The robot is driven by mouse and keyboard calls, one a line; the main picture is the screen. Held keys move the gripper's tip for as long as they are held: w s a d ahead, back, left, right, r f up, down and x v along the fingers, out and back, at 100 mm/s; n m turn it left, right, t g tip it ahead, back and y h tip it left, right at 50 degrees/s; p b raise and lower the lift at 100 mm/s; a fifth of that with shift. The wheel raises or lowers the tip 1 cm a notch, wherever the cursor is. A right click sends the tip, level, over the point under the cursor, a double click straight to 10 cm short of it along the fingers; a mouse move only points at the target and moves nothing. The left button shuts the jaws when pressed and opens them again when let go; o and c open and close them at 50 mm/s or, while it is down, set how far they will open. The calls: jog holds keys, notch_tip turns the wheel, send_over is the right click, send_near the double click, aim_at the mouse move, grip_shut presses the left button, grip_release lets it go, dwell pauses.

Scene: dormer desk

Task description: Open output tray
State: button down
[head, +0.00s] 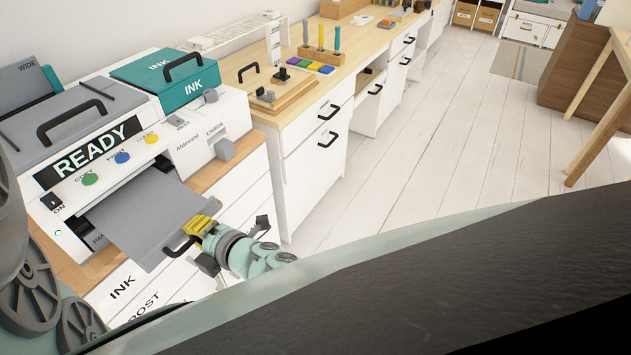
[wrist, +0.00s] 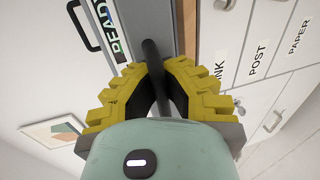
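The printer (head: 165,135) stands on the desk at the left in the head view. Its grey output tray (head: 145,215) sticks out from the front slot below the READY sign. A dark bar handle (head: 178,250) is at the tray's front edge. My gripper (head: 197,228), with yellow ridged fingers, is at this handle. In the wrist view, the fingertips (wrist: 155,68) close in on both sides of the dark handle bar (wrist: 155,85) and appear to touch it. The fingers partly hide the handle in the head view.
White drawers labelled INK and POST (head: 125,290) are below the printer. A wooden board (head: 280,100) lies on the desk behind. The white plank floor (head: 450,140) to the right is clear.

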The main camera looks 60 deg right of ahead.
jog(key=f+v, duration=0.1)
jog(key=v, duration=0.5)
jog(key=shift+s, duration=0.4)
jog(key=shift+r, duration=0.15)
jog(key=c, duration=1.7)
grip_release()
jog(key=o, duration=0.4)
jog(key=v, duration=0.7)
jog(key=shift+s, duration=0.35)
